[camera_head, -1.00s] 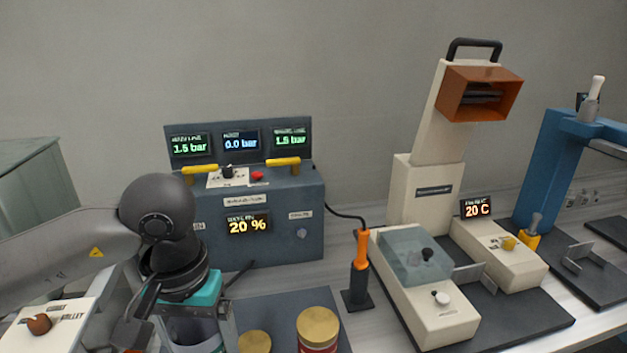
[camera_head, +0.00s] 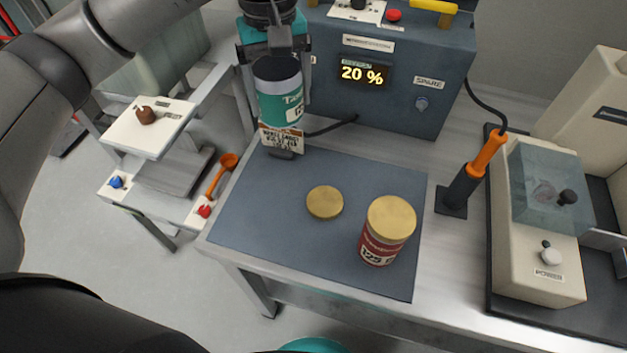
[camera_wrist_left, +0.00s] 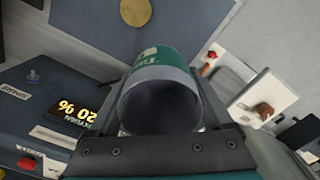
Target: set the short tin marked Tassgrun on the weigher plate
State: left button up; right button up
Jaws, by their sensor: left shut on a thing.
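My left gripper (camera_head: 280,50) is shut on a short green and grey tin (camera_head: 280,100), with label letters starting "Ta"; the rest is turned away. In the left wrist view the tin (camera_wrist_left: 165,100) sits between the fingers, with its open rim and dark inside towards the camera. It hangs over the back left edge of the blue-grey mat (camera_head: 260,215), in front of a small printed card (camera_head: 283,138). A grey square plate (camera_head: 175,170) lies at the left on a low white stand; I cannot tell for sure that it is the weigher plate. My right gripper is not in view.
On the mat are a gold lid-like disc (camera_head: 325,202) and a red tin with a gold top (camera_head: 387,232). A white plate with a brown knob (camera_head: 146,116) rises over the grey plate. An orange scoop (camera_head: 222,172) lies beside it. The blue-grey console (camera_head: 395,75) stands behind.

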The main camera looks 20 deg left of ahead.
pick_arm(q)
jog(key=f, duration=0.4)
jog(key=f+b, duration=0.1)
jog(key=f, duration=0.9)
jog(key=shift+s+a, duration=0.1)
jog(key=shift+s, duration=0.15)
jog(key=shift+f, duration=0.65)
jog(key=shift+w+f+b, duration=0.1)
jog(key=shift+f+b, duration=0.4)
jog(key=shift+f, duration=1.5)
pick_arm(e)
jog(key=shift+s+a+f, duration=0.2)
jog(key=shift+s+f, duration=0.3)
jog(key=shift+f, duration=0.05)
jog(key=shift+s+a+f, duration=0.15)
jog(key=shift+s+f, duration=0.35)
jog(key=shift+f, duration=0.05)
pick_arm(q)
jog(key=shift+f, duration=0.15)
jog(key=o, duration=0.8)
jog(key=shift+c, duration=0.2)
jog(key=shift+o, duration=1)
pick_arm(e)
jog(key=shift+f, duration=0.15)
